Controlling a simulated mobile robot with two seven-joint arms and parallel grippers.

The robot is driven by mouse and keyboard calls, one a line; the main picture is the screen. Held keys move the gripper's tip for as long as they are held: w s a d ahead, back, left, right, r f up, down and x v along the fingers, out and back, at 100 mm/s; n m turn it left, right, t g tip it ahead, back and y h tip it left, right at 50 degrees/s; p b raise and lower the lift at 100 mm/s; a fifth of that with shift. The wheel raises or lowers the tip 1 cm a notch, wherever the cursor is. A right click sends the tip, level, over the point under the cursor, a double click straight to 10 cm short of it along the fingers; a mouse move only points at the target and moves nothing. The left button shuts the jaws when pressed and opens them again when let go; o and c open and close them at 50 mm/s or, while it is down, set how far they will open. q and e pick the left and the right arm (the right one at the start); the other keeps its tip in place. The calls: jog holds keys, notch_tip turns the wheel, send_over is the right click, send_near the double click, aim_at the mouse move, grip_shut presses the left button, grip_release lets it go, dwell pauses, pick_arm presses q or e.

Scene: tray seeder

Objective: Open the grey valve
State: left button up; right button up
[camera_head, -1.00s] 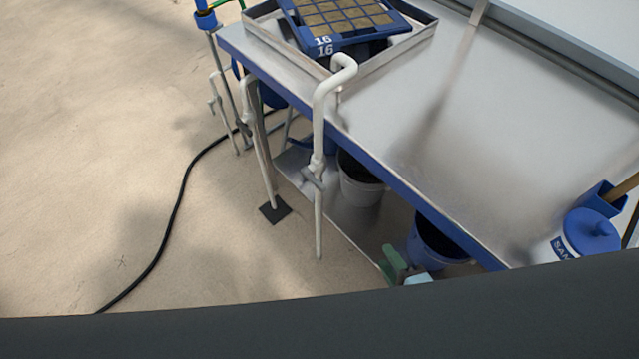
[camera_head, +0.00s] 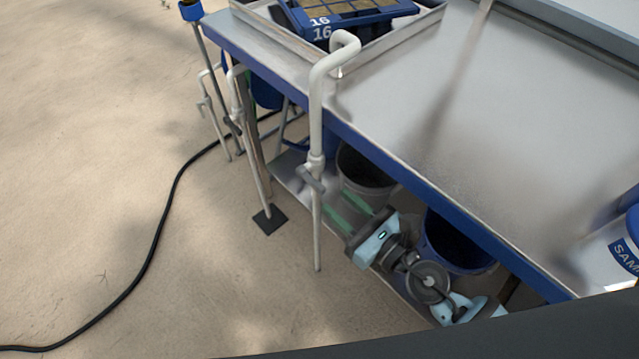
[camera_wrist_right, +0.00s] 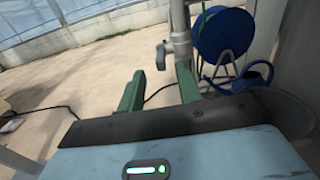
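A white standpipe (camera_head: 316,110) hooks over the front edge of the metal table. The grey valve (camera_head: 312,179) is the lever on its lower part, below the table top; in the right wrist view its handle (camera_wrist_right: 161,54) sticks out to the left of the pipe. My right gripper (camera_head: 336,201) is below the table edge, just right of and slightly below the valve in the head view. Its green fingers (camera_wrist_right: 158,88) are apart with nothing between them, and the handle appears beyond and above the gap, apparently not touched. My left gripper is not in view.
The metal table (camera_head: 440,120) with its blue edge is close above my right arm. A grey bucket (camera_head: 362,180) and a blue bucket (camera_head: 455,245) stand beneath it. Further pipes (camera_head: 248,130) stand to the left. A black hose (camera_head: 165,215) lies on open floor. A blue reel (camera_wrist_right: 222,38) is behind.

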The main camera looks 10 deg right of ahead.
aim_at(324, 191)
jog(key=x, duration=0.6)
jog(key=shift+w+a+p, duration=0.25)
jog(key=shift+p, duration=0.1)
jog(key=shift+c, duration=0.2)
grip_shut()
